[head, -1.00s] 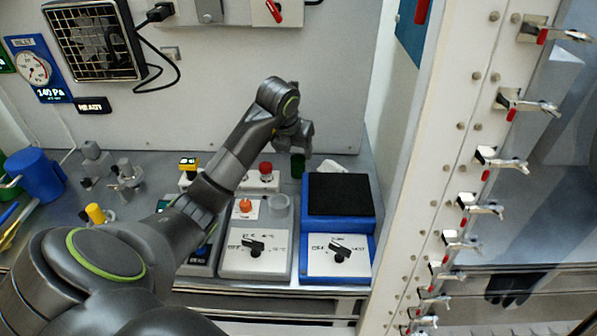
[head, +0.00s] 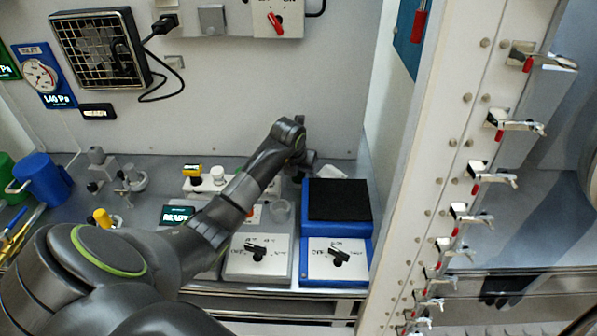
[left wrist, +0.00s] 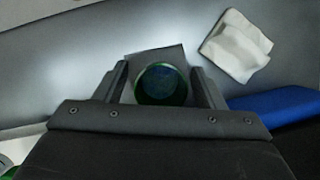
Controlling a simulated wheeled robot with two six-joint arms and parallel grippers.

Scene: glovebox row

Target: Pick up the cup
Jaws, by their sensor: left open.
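A green cup (left wrist: 161,84) with a dark inside stands upright on the grey bench, seen from above in the left wrist view. My left gripper (left wrist: 160,76) is open, with one finger on each side of the cup. I cannot tell whether either finger touches it. In the head view my left gripper (head: 299,160) is low over the bench, behind the blue box, and hides most or all of the cup. My right gripper is not in view.
A blue box with a black top (head: 338,199) stands close to the right of the gripper. A crumpled white cloth (left wrist: 237,45) lies near the cup. A blue mug (head: 43,180) is at the far left. A white frame with several clamps (head: 470,170) rises at the right.

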